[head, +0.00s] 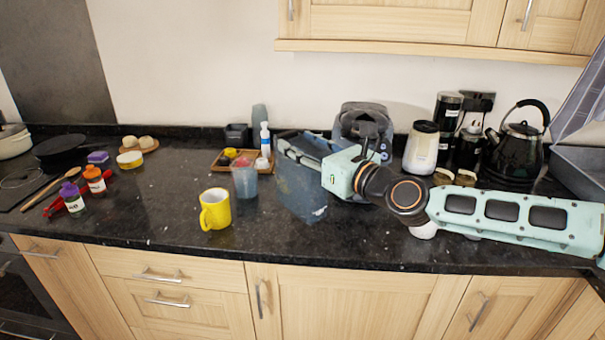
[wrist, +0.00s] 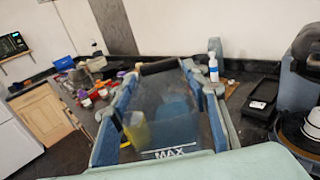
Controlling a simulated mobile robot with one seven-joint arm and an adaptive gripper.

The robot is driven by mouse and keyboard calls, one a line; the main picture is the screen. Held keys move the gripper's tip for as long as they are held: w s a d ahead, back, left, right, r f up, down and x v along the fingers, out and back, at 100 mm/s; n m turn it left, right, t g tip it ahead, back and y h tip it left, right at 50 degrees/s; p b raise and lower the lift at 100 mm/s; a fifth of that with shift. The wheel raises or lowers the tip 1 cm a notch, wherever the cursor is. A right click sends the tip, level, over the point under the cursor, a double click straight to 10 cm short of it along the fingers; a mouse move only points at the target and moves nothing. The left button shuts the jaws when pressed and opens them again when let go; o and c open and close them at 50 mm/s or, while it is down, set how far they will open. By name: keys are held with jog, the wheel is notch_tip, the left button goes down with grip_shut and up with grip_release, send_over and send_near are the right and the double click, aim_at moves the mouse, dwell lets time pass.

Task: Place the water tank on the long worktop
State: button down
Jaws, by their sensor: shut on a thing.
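The water tank (head: 300,192) is a see-through, dark bluish container with a MAX mark that shows in the wrist view (wrist: 170,138). My gripper (head: 303,148) is shut on its upper part, with a finger along each side in the wrist view (wrist: 160,105). The tank hangs down below the fingers over the long black speckled worktop (head: 150,215). I cannot tell whether its bottom touches the surface. The fingers hide part of its top.
A yellow mug (head: 215,210) and a clear cup (head: 245,180) stand left of the tank. A wooden tray (head: 225,164) with a white pump bottle (head: 265,138) is behind. A blue-grey coffee machine (head: 362,120) and a black kettle (head: 520,145) stand right.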

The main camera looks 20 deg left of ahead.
jog(key=w+a+f, duration=0.2)
jog(key=w+f, duration=0.4)
jog(key=f, duration=0.3)
jog(key=shift+w+f, duration=0.35)
jog(key=shift+w, duration=0.05)
jog(key=shift+b, duration=0.3)
jog(key=shift+f, duration=0.2)
jog(key=c, duration=1.1)
grip_release()
jog(key=shift+r, duration=0.1)
jog(key=v, duration=1.2)
